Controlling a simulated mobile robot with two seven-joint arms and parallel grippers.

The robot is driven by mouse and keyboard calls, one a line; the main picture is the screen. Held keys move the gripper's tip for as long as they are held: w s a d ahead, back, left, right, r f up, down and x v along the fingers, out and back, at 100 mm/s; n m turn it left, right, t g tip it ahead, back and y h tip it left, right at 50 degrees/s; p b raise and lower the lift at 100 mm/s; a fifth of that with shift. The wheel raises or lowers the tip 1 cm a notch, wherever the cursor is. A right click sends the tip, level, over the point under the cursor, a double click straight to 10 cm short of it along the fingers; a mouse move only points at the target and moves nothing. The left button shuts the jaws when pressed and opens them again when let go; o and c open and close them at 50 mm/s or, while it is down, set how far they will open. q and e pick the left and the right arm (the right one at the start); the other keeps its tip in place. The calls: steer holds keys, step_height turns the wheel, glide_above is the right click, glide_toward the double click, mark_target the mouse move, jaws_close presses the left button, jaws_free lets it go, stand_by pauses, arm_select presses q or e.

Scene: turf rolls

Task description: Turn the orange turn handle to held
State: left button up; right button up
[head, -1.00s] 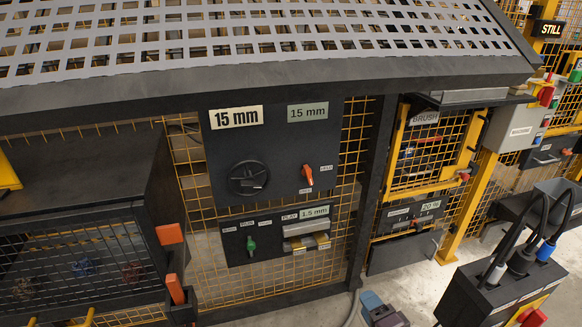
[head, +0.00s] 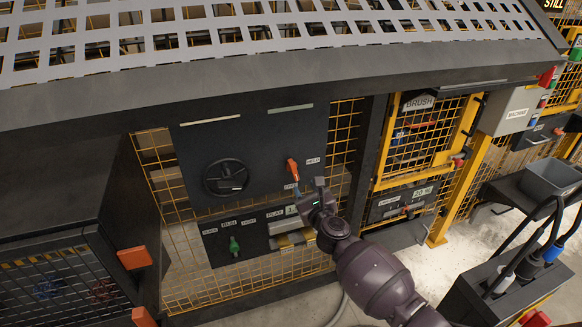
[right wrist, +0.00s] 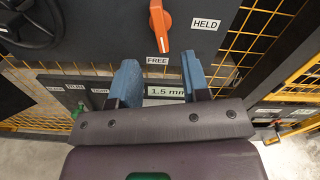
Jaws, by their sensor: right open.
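The orange turn handle (head: 293,170) is on the dark panel (head: 250,140), above and slightly left of my right gripper. It also shows in the right wrist view (right wrist: 160,24), pointing nearly straight down at the FREE label (right wrist: 157,60). The HELD label (right wrist: 206,24) is to its right. My right gripper (head: 308,190) is open, with its blue-padded fingers (right wrist: 158,80) just below the handle in the picture. Nothing is between the fingers, and they appear apart from the handle. My left gripper is not in view.
A black round knob (head: 226,178) is left of the handle. A lower panel holds a green handle (head: 234,245) and a 1.5 mm display (right wrist: 165,91). A dark post (head: 367,150) stands right of the panel. A perforated grey cover (head: 280,40) overhangs above.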

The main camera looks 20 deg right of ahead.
mark_target(294, 171)
steer(key=w+b, duration=0.1)
steer(key=w, duration=0.2)
steer(key=w+b, duration=0.1)
steer(key=w, duration=0.4)
steer(key=shift+w+a+f+b, duration=0.2)
steer(key=shift+w+a+b, duration=0.1)
steer(key=shift+b, duration=0.1)
steer(key=shift+w+r, duration=0.1)
steer(key=shift+w, duration=0.65)
steer(key=shift+r, duration=0.1)
jaws_close()
